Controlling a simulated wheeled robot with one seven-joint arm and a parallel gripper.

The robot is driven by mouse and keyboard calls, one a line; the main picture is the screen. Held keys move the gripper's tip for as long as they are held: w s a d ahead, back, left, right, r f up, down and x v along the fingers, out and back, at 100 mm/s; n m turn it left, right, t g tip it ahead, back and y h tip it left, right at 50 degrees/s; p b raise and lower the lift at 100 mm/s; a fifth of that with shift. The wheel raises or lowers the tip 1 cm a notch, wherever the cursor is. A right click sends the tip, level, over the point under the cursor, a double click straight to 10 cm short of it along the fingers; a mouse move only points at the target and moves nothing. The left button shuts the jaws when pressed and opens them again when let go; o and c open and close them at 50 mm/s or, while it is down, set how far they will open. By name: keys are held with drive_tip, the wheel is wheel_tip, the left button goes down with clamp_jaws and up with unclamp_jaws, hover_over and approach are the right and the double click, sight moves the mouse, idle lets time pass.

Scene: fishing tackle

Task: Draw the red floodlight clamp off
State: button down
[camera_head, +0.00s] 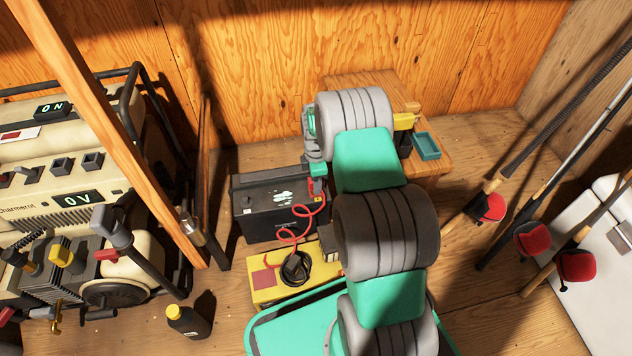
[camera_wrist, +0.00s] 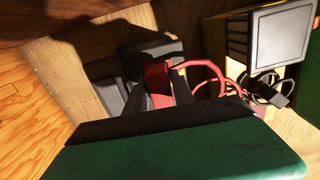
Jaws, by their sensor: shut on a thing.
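The red floodlight clamp (camera_head: 318,169) is at the back right corner of the black battery (camera_head: 270,222), with a red cable (camera_head: 303,226) running from it down to the yellow floodlight (camera_head: 300,279). My gripper (camera_head: 316,182) is shut on the clamp, mostly hidden behind my own arm. In the wrist view the red clamp (camera_wrist: 157,80) shows between my dark fingers, with its cable looping off to the right. Whether the clamp still touches a battery terminal cannot be told.
A cream generator (camera_head: 60,180) stands on the left behind a wooden post (camera_head: 110,130). A small dark bottle (camera_head: 187,322) stands on the floor. A wooden bench (camera_head: 430,160) is behind my arm. Several fishing rods (camera_head: 545,185) lean at the right.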

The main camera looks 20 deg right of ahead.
drive_tip(key=shift+r+p, duration=1.9)
drive_tip(key=shift+r, duration=0.6)
